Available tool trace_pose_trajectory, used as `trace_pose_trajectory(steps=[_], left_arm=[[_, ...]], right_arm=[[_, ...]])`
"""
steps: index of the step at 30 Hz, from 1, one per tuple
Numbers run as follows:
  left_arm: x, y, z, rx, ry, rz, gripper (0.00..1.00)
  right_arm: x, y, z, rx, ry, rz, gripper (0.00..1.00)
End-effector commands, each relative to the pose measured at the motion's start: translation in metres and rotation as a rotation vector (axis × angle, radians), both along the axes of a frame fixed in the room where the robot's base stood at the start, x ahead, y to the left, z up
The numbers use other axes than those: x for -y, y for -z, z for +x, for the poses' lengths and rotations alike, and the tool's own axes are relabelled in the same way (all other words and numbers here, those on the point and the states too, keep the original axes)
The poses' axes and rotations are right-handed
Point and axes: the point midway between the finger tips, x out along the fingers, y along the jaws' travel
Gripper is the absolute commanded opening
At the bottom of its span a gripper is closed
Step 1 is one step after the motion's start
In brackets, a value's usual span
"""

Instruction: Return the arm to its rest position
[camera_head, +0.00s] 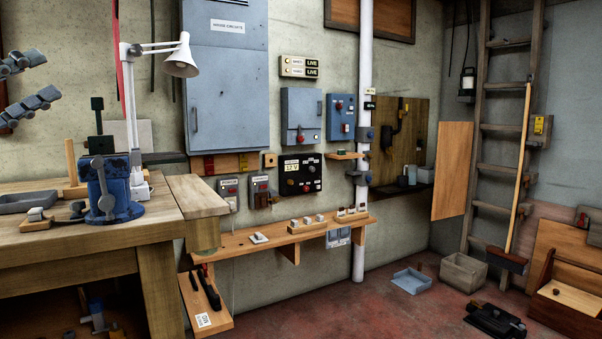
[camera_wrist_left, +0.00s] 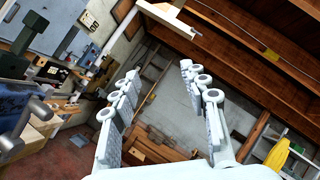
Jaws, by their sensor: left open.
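My left gripper (camera_head: 48,75) comes in at the left edge of the head view, raised above the workbench. Its two grey jointed fingers are spread apart with nothing between them. In the left wrist view the open fingers (camera_wrist_left: 160,72) point away into the room, also empty. The rest of the left arm is outside the head view. My right gripper is in neither view.
A wooden workbench (camera_head: 190,194) holds a blue vise (camera_head: 114,190), a grey tray (camera_head: 28,201) and a white desk lamp (camera_head: 181,58). The lamp and vise stand right of the gripper. Wall cabinets, a narrow shelf (camera_head: 268,239) and a ladder (camera_head: 483,130) are farther off.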

Motion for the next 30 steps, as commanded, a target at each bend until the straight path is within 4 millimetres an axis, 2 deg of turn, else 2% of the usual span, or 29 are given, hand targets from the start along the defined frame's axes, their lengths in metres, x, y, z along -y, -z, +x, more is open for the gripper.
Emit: trace_pose_trajectory(steps=[1,3,5,7,11,12,14,15,19,21,23,24,27,30], left_arm=[[-0.023,0.032,0.017,-0.058,-0.036,-0.128,0.45],[-0.051,0.074,0.036,-0.133,-0.094,-0.29,0.45],[-0.072,0.113,0.048,-0.197,-0.144,-0.419,0.45],[-0.092,0.161,0.058,-0.273,-0.205,-0.56,0.45],[-0.117,0.258,0.066,-0.417,-0.323,-0.794,0.45],[-0.122,0.288,0.065,-0.461,-0.36,-0.861,0.45],[-0.125,0.334,0.062,-0.529,-0.416,-0.957,0.45],[-0.126,0.364,0.058,-0.574,-0.455,-1.018,0.45],[-0.116,0.461,0.036,-0.727,-0.582,-1.203,0.45],[-0.105,0.511,0.02,-0.811,-0.651,-1.292,0.45],[-0.092,0.552,0.003,-0.887,-0.714,-1.364,0.45],[-0.081,0.578,-0.01,-0.936,-0.754,-1.409,0.45],[-0.048,0.639,-0.045,-1.067,-0.86,-1.515,0.45],[-0.009,0.691,-0.085,-1.202,-0.966,-1.607,0.45]], right_arm=[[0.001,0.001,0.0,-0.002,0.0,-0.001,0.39],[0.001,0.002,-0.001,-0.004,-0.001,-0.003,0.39],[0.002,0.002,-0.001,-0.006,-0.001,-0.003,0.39],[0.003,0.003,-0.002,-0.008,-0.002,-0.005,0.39],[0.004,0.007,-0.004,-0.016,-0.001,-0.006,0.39],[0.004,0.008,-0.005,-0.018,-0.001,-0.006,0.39],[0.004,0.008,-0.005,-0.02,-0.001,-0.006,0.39],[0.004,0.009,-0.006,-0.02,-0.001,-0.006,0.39],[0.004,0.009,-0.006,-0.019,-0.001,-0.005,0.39],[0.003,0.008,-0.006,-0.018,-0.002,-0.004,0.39],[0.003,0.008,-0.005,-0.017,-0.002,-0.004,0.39],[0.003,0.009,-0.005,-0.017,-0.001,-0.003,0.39],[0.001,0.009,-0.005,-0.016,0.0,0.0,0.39],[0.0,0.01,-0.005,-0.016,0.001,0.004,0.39]])
